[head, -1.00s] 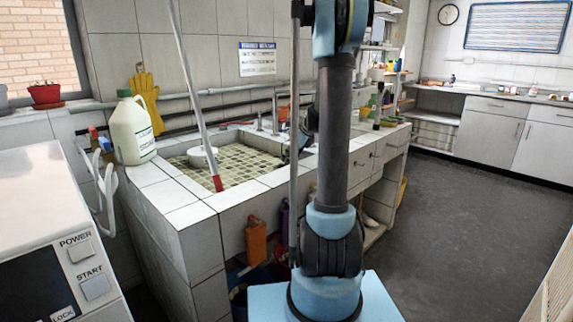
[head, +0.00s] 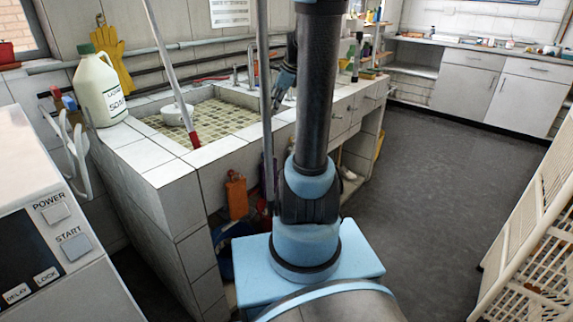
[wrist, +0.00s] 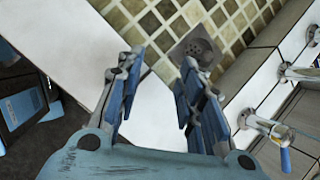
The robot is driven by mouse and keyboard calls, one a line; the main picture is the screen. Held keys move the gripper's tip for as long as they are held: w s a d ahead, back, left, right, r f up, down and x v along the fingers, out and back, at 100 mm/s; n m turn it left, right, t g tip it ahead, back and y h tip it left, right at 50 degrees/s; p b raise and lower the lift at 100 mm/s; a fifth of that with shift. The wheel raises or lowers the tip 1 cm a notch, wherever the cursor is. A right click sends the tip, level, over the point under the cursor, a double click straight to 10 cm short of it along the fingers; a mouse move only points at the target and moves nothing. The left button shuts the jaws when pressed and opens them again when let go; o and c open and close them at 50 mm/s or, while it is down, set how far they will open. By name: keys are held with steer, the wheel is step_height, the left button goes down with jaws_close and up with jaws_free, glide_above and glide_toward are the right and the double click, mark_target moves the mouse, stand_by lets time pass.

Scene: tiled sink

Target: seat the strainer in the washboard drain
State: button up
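My gripper (wrist: 162,80) is open and empty in the wrist view, its two blue fingers apart above the white tiled sink rim. A grey square metal drain plate (wrist: 196,47) with small holes lies in the mosaic basin floor, just past the right fingertip. I cannot tell whether a strainer is in it, and I pick out no separate strainer or washboard for certain. In the head view my gripper (head: 286,78) is partly hidden behind my arm, near the right end of the basin (head: 222,118).
Taps (wrist: 265,127) stand close on the right in the wrist view. In the head view, a white bowl (head: 177,114) is in the basin, beside a leaning pole with a red end (head: 195,140). A soap jug (head: 100,90) stands on the left ledge.

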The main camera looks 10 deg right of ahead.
steer(key=s+f+n+h, duration=0.1)
steer(key=s+f+n, duration=0.3)
steer(key=s+n, duration=0.3)
steer(key=s+a+f+n+g+h, duration=0.1)
steer(key=s+f+n, duration=0.3)
steer(key=s, duration=1)
steer(key=s+a+f+n+h, duration=0.1)
steer(key=s+f+n, duration=0.3)
steer(key=s+n, duration=0.6)
steer(key=shift+s+n+g+h, duration=0.15)
steer(key=shift+n+g+h, duration=0.15)
steer(key=shift+h, duration=0.1)
steer(key=shift+w+f, duration=0.2)
steer(key=shift+w, duration=0.3)
